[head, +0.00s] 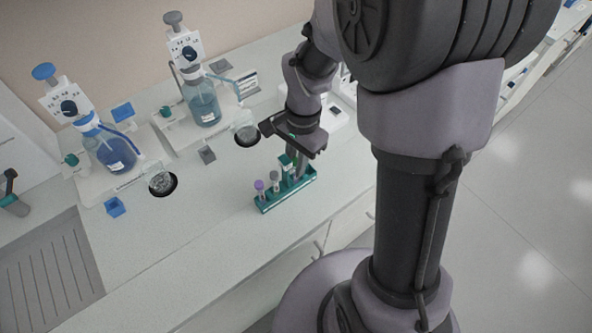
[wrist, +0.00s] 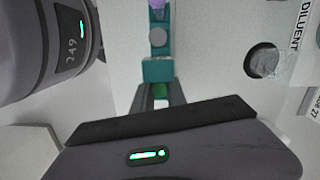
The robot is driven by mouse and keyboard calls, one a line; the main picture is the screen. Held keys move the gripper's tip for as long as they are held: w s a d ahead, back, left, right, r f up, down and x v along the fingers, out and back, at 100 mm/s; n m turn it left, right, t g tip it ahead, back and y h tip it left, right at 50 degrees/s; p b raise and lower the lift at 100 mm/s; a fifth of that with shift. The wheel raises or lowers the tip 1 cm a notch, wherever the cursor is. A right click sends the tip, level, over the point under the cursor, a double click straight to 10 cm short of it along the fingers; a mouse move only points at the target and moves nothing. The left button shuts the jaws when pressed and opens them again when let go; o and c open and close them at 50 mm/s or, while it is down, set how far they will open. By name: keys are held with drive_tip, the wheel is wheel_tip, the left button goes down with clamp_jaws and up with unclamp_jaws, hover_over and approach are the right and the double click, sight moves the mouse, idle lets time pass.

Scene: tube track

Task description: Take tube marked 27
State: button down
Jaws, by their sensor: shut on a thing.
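The teal tube rack (head: 287,201) stands near the bench's front edge. A purple-capped tube (head: 260,186) and a grey-capped tube (head: 275,177) stand upright in its left part. In the wrist view their caps, purple (wrist: 157,14) and grey (wrist: 158,37), line up ahead of my gripper. My gripper (head: 297,165) is over the right part of the rack. In the wrist view my gripper (wrist: 160,101) is shut on a green-capped tube (wrist: 159,90), behind a teal block (wrist: 157,70). The tube's body is mostly hidden, and no number on any tube is readable.
Two bottle dispensers, one with a dark blue bottle (head: 115,153) and one with a paler bottle (head: 203,103), stand behind to the left. Two clear beakers (head: 162,184) (head: 246,134) are beside them. The bench front left of the rack is clear.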

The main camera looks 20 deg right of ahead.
drive_tip(key=shift+r, duration=0.1)
drive_tip(key=shift+r, duration=0.3)
drive_tip(key=r, duration=0.1)
drive_tip(key=r+p, duration=0.2)
drive_tip(key=shift+s+d+r, duration=0.1)
drive_tip(key=shift+s+d, duration=0.2)
drive_tip(key=shift+s, duration=0.05)
drive_tip(key=s+d+r+p, duration=0.1)
drive_tip(key=s+d+p, duration=0.1)
drive_tip(key=s+d, duration=0.8)
drive_tip(key=shift+s+d, duration=0.15)
drive_tip(key=shift+s, duration=0.4)
